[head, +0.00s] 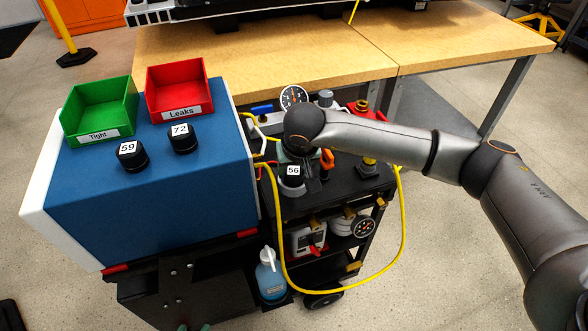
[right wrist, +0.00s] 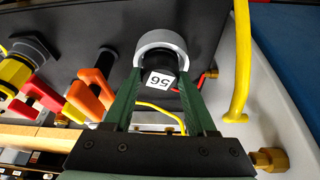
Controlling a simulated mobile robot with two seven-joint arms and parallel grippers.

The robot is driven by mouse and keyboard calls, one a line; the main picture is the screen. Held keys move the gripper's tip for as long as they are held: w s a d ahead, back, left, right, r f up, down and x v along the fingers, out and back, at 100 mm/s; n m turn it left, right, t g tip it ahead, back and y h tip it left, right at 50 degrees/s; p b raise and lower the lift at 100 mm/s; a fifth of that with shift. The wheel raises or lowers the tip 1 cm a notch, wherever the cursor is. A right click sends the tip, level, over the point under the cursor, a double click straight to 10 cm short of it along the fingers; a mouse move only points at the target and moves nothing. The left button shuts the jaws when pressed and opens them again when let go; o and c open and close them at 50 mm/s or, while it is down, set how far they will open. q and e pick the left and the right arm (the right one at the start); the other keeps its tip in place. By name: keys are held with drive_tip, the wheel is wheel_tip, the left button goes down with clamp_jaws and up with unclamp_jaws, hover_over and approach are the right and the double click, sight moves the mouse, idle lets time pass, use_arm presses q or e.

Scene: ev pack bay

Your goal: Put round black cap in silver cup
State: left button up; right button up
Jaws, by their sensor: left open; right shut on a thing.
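A round black cap labelled 56 (head: 292,175) is at my right gripper (head: 291,158), low over the black cart top. In the right wrist view, the cap (right wrist: 163,72) is between the green fingers of my right gripper (right wrist: 165,108), which is shut on it. The silver cup (right wrist: 160,42) shows there as a round rim around the cap's far end. I cannot tell whether the cap is inside the cup or just above it. Two more round black caps, 59 (head: 131,158) and 72 (head: 183,140), stand on the blue surface. The tips of my left gripper (head: 194,327) show apart at the bottom edge.
The blue surface (head: 200,185) holds a green "Tight" bin (head: 100,112) and a red "Leaks" bin (head: 180,88). A yellow hose (head: 281,260) loops around the black cart (head: 335,200). Gauges and fittings crowd the cart's back. A blue bottle (head: 270,277) stands low.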

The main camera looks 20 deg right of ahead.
drive_tip(key=shift+f, duration=0.2)
drive_tip(key=o, duration=1.4)
drive_tip(key=shift+r, duration=0.3)
drive_tip(key=p+v, duration=0.1)
drive_tip(key=v, duration=1)
drive_tip(key=shift+s+r, duration=0.25)
drive_tip(key=shift+r, duration=0.05)
